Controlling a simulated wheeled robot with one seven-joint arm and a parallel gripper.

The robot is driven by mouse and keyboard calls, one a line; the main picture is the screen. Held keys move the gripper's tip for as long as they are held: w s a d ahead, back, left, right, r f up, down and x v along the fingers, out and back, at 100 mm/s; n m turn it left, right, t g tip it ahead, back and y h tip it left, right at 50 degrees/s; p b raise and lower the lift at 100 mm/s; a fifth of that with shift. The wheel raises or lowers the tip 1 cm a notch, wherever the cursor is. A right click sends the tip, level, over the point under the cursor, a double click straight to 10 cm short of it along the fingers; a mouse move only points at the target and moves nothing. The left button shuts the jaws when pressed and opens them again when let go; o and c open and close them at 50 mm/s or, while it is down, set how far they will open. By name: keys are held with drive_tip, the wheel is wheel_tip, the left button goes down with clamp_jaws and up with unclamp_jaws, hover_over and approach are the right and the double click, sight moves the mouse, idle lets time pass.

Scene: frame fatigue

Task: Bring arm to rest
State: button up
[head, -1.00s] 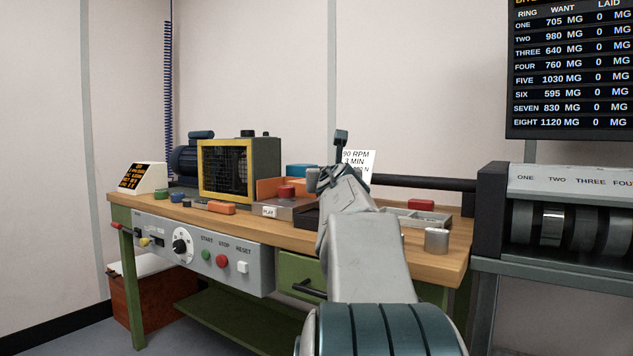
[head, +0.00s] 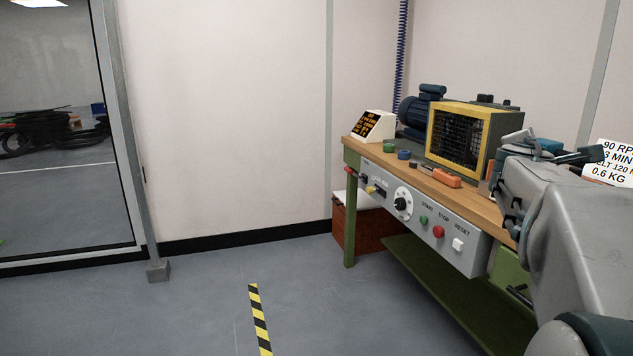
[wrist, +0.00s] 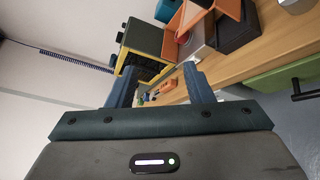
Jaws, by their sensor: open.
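My gripper (head: 552,148) is at the right of the head view, on the end of my grey arm, in front of the workbench's right part. In the wrist view its two dark blue fingers (wrist: 160,80) stand apart with nothing held between them. Past the fingers, the wrist view shows the bench top (wrist: 240,62) and the yellow-framed machine (wrist: 134,62). My arm hides the right part of the bench in the head view. I cannot tell the exact gap between the gripper and the bench things.
The workbench (head: 413,168) carries a yellow-framed caged machine (head: 461,134), a small sign box (head: 373,126) and an orange block (head: 447,179). A red-brown cabinet (head: 362,228) stands by its left leg. The floor at left is open, with a striped tape (head: 259,318) and a glass panel (head: 60,150).

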drive_tip(key=s+a+f+m+g+y+p, duration=0.2)
drive_tip(key=s+a+m+g+y+p, duration=0.2)
drive_tip(key=s+a+m+p, duration=0.4)
drive_tip(key=s+a+f+m+g+y+p, duration=0.2)
drive_tip(key=s+a+m+g+y+p, duration=0.3)
drive_tip(key=s+a+p, duration=1)
drive_tip(key=a+m+y+p, duration=0.1)
drive_tip(key=a+m, duration=0.2)
drive_tip(key=shift+g+y+p, duration=0.3)
drive_tip(key=shift+y+p, duration=0.1)
